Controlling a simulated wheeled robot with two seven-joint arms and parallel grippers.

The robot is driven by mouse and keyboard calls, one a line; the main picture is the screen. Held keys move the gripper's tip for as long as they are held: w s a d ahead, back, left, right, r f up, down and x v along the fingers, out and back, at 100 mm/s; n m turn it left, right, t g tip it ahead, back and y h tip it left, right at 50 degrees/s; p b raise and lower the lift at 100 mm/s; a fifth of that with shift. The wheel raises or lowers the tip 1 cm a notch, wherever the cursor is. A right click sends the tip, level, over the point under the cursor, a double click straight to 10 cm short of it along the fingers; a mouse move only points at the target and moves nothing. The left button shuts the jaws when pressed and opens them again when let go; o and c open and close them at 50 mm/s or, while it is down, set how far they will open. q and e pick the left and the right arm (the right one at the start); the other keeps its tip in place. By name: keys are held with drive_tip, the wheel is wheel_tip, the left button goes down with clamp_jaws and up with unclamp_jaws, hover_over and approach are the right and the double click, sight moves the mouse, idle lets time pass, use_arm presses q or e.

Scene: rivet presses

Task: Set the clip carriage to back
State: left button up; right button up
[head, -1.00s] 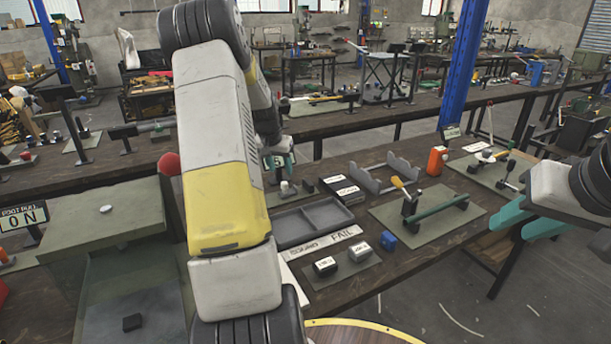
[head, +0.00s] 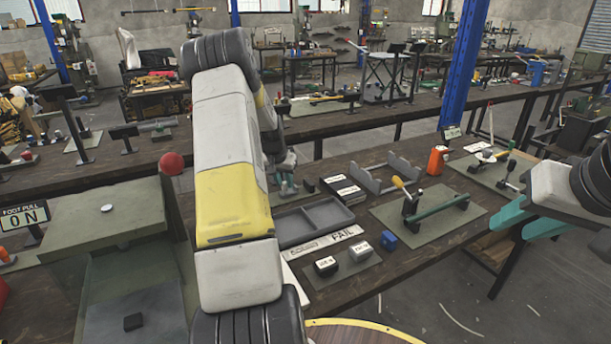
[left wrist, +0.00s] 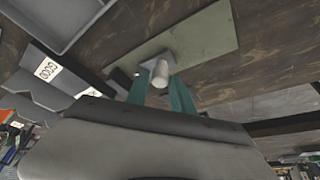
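A small grey block with a pale upright post (left wrist: 160,72) sits on a green plate (left wrist: 205,42) in the left wrist view; I take it as the clip carriage, but cannot be sure. My left gripper (left wrist: 159,90) has its teal fingers apart, one on each side of the post, with gaps showing. In the head view the left gripper (head: 284,162) is mostly hidden behind my own forearm, above the small plate (head: 288,193). My right gripper (head: 507,232) is open and empty, off the bench's front edge at right.
A grey two-part tray (head: 312,222) lies just in front of the plate. Labelled boxes (head: 343,189) and a grey bracket (head: 385,175) stand to its right. A green rail fixture (head: 436,208) and an orange bottle (head: 437,160) are further right. A red ball knob (head: 171,163) stands left of my arm.

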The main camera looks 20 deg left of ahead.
use_arm(q)
clamp_jaws()
idle(1.1)
